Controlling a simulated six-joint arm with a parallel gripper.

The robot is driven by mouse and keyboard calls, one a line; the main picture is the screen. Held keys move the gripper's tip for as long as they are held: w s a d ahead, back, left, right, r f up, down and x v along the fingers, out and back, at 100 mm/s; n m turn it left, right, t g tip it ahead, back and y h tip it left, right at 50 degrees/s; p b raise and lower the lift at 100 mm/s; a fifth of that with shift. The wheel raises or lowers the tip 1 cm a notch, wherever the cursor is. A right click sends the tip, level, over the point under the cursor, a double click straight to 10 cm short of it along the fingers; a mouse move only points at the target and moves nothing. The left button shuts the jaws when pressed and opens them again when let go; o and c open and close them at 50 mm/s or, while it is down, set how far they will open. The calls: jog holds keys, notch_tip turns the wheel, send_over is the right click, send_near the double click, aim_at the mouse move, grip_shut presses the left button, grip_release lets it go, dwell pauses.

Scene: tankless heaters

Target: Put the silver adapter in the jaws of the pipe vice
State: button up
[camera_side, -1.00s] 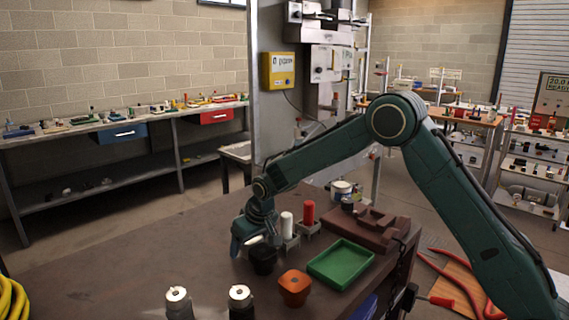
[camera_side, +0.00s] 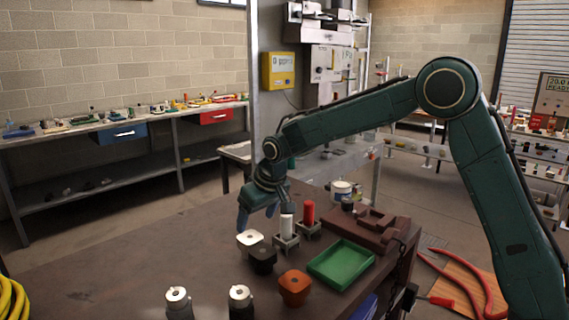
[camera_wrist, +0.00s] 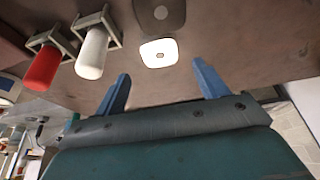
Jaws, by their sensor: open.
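The silver adapter (camera_side: 249,239), a pale square-topped piece with a hole, stands on the brown bench just behind a black adapter (camera_side: 262,260). In the wrist view the silver adapter (camera_wrist: 159,52) looks bright white and lies beyond the gap between my fingertips. My gripper (camera_side: 265,212) is open and empty, raised above and behind the silver adapter; both blue fingers (camera_wrist: 161,80) show apart in the wrist view. What looks like the pipe vice (camera_side: 392,235), a brown block with a raised jaw part, sits at the bench's right rear. Nothing visible is in its jaws.
White (camera_side: 287,227) and red (camera_side: 308,213) cylinders stand in holders close right of my gripper.

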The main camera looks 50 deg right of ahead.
jog(key=shift+v, duration=1.05)
jog(key=shift+r, duration=0.1)
jog(key=s+d+r, duration=0.2)
jog(key=s+r, duration=0.3)
jog(key=s, duration=0.4)
jog(key=s+d+r, duration=0.1)
jog(key=s+r, duration=0.3)
jog(key=s, duration=0.4)
jog(key=s+d+f+t, duration=0.1)
jog(key=s+d, duration=0.1)
jog(key=s, duration=1.7)
jog(key=shift+f, duration=0.4)
jog(key=shift+o, duration=0.4)
jog(key=shift+s, duration=0.1)
